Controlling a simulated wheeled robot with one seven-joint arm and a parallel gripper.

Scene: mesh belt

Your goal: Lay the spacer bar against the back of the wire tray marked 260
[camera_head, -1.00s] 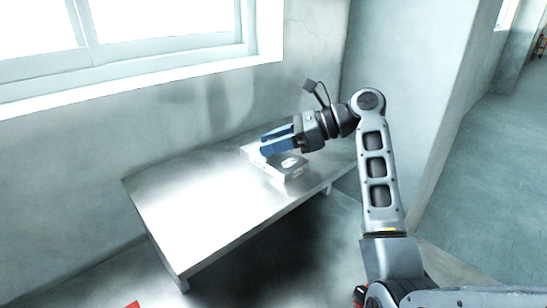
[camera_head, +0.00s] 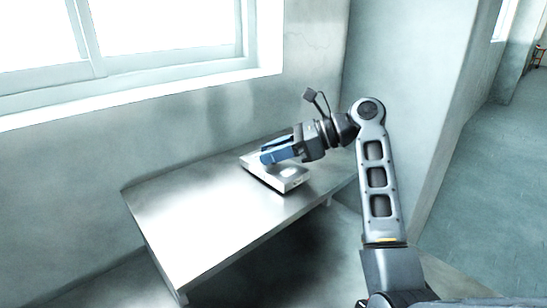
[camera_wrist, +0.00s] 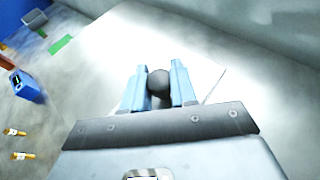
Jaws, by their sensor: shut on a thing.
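My gripper (camera_head: 264,152) has blue fingers and is low over a flat grey box-like unit (camera_head: 294,185) on the metal table. In the wrist view, the fingers (camera_wrist: 159,88) are closed around a dark rounded thing (camera_wrist: 159,82). Most of it is hidden by the fingers, so I cannot tell whether it is the spacer bar. I cannot tell whether it touches the unit below. I can make out no wire tray and no 260 mark in either view.
The bare metal table (camera_head: 195,215) stands along the wall under a window, with free room left of the unit. In the wrist view a blue device (camera_wrist: 27,87), small orange-yellow items (camera_wrist: 22,156) and a green patch (camera_wrist: 60,44) lie off to the left.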

